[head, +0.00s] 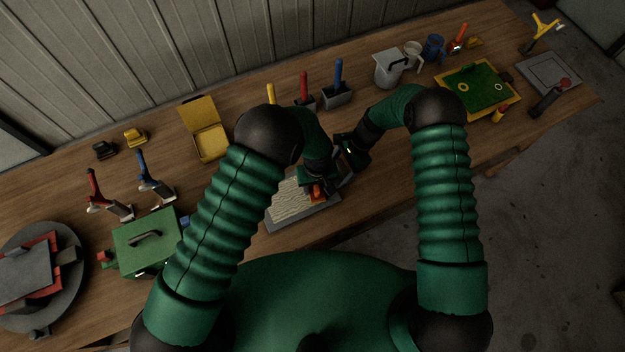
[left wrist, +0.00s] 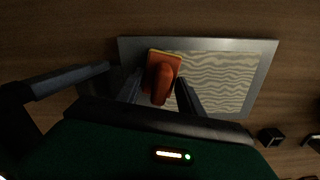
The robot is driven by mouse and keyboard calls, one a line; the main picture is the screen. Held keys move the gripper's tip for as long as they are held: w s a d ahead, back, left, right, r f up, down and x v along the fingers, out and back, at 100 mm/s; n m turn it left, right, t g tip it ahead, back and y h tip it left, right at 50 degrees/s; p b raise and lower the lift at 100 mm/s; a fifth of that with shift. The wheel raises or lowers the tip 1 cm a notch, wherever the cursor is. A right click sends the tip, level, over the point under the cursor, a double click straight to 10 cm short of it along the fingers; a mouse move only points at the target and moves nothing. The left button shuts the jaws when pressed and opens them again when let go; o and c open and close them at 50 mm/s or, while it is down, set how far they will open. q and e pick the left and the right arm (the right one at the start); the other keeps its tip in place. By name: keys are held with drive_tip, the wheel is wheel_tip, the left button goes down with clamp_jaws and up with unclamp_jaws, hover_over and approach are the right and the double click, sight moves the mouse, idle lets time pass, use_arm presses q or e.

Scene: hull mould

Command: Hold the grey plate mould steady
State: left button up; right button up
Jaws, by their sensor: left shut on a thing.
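The grey plate mould (head: 277,223) lies flat on the bench near its front edge, with a pale wavy-patterned top. It also shows in the left wrist view (left wrist: 262,66). My left gripper (head: 316,190) is over the plate's right part, its fingers around the red-orange handle of a small tool (left wrist: 163,80). The tool has an orange, yellow-edged base over the plate. My right gripper (head: 345,163) is just right of the plate. In the left wrist view a dark finger of it reaches close to the plate's end; whether it touches is unclear.
A green box (head: 146,240) and two upright-handled tools stand left of the plate. A yellow open case (head: 209,140) and grey holders (head: 337,95) with coloured handles stand behind. A grey jug (head: 387,72) and green tray (head: 476,86) are at right. Bare bench lies right of the plate.

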sight(322, 197)
use_arm(q)
drive_tip(key=shift+s+d+r, duration=0.1)
drive_tip(key=shift+s+d, duration=0.35)
drive_tip(key=shift+s, duration=0.25)
drive_tip(key=shift+s+d, duration=0.4)
drive_tip(key=shift+s, duration=0.25)
drive_tip(key=shift+s+a+r, duration=0.25)
drive_tip(key=shift+s+a, duration=0.6)
drive_tip(key=shift+a, duration=0.3)
drive_tip(key=shift+c, duration=1.3)
drive_tip(key=shift+s+a+f, duration=0.1)
drive_tip(key=shift+s+a, duration=0.05)
drive_tip(key=shift+a, duration=2.1)
drive_tip(key=shift+s+a+f, duration=0.1)
drive_tip(key=shift+s+a, duration=0.1)
drive_tip(key=shift+a, duration=0.7)
drive_tip(key=shift+s+a+f, duration=0.1)
drive_tip(key=shift+s+a, duration=0.15)
drive_tip(key=shift+a, duration=0.6)
drive_tip(key=shift+s+a, duration=0.2)
drive_tip(key=shift+a, duration=0.7)
drive_tip(key=shift+s+a+f, duration=0.1)
drive_tip(key=shift+s+a, duration=0.2)
drive_tip(key=shift+a, duration=0.35)
drive_tip(key=shift+s+a+r, duration=0.1)
drive_tip(key=shift+s+a, duration=0.15)
drive_tip(key=shift+a, duration=0.4)
drive_tip(key=shift+s+a+f, duration=0.1)
drive_tip(key=shift+s+a, duration=0.2)
drive_tip(key=shift+a, duration=0.35)
